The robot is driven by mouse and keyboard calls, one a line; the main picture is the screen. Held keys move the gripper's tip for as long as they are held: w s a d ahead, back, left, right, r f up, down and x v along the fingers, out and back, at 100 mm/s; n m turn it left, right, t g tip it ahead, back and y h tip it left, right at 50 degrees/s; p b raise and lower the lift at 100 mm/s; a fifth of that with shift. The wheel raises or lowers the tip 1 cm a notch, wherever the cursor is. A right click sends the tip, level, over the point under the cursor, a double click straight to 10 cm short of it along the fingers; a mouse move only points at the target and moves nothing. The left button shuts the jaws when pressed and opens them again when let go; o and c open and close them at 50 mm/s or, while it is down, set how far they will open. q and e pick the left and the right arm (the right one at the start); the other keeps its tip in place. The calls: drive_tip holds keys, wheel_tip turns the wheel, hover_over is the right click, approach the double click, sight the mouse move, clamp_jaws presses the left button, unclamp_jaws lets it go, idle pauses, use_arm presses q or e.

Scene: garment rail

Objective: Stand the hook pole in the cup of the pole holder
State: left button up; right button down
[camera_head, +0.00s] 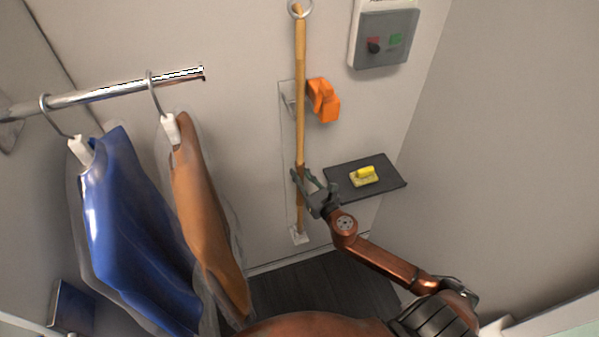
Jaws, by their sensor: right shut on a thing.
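The hook pole (300,95) is a long wooden stick with a metal ring or hook at its top. It stands close to upright against the back wall. My right gripper (301,180) is shut on its lower part. The pole holder (284,130) is a pale, narrow backing on the wall behind the pole, with a small white cup (299,236) at the bottom. The pole's lower end is at the cup in the picture; I cannot tell whether it is inside. My left gripper is not in view.
An orange clip-like thing (323,99) is on the wall right of the pole. A dark shelf (390,181) with a yellow sponge-like item (364,177) is beside my right gripper. A rail (110,93) holds a blue garment (125,220) and a brown garment (200,200) at left. A control box (386,38) is upper right.

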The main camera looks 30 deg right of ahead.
drive_tip(key=shift+f+b, duration=1.5)
drive_tip(key=shift+f, duration=0.55)
drive_tip(key=c, duration=1.7)
unclamp_jaws()
drive_tip(key=shift+f, duration=0.1)
drive_tip(key=s, duration=1.2)
drive_tip(key=shift+a+r, duration=0.2)
drive_tip(key=shift+r, duration=0.15)
